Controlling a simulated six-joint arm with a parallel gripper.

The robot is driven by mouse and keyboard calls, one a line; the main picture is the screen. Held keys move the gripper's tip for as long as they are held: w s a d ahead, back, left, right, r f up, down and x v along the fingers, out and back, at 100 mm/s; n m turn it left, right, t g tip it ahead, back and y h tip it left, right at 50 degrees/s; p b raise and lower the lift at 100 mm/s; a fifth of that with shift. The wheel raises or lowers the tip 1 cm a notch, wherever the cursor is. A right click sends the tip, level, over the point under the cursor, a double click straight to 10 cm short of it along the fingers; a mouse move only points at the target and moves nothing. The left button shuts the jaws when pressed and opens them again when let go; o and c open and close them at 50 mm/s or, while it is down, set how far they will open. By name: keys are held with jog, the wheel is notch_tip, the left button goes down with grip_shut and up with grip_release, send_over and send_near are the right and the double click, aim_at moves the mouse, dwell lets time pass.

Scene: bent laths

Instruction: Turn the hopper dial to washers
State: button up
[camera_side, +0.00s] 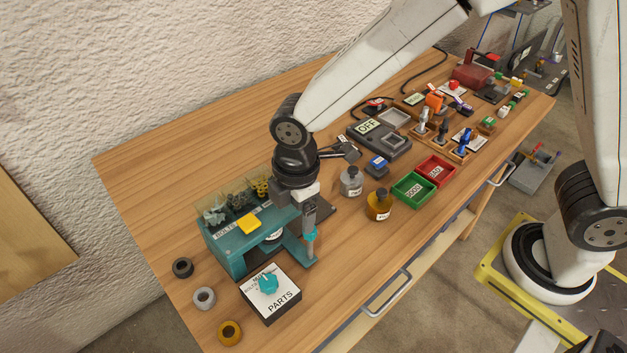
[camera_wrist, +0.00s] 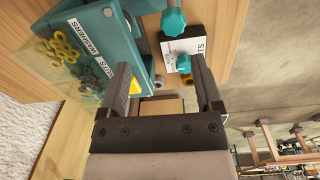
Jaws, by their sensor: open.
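The hopper dial is a teal knob (camera_side: 268,282) on a white-topped black box marked PARTS (camera_side: 283,302), at the front left of the table. The knob also shows in the wrist view (camera_wrist: 183,62), beyond the fingertips. The small words around it are too blurred to tell which one it points at. The teal hopper (camera_side: 232,262) stands behind the box, with clear bins of bolts, nuts and washers; its WASHERS and NUTS labels show in the wrist view (camera_wrist: 88,40). My gripper (camera_wrist: 163,85) is open and empty, above the hopper's right end, apart from the dial.
A teal-topped post (camera_wrist: 173,20) of the hopper stands close to my fingers. Three rings, dark, grey and brass (camera_side: 229,332), lie left of the dial box. Two bottles (camera_side: 378,205) and green and red trays (camera_side: 413,189) stand to the right.

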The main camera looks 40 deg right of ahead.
aim_at(268, 279)
jog(key=a+n, duration=0.2)
jog(key=a, duration=0.1)
jog(key=s+a+n, duration=0.1)
jog(key=a+n, duration=0.1)
jog(key=a, duration=0.1)
jog(key=s+a+f+n, duration=0.1)
jog(key=a+n, duration=0.1)
jog(key=a, duration=0.1)
jog(key=shift+s+f+g, duration=0.1)
jog(key=shift+s+g, duration=0.05)
jog(key=shift+g, duration=0.25)
jog(key=shift+d+f, duration=0.1)
jog(key=shift+f, duration=3.8)
grip_shut()
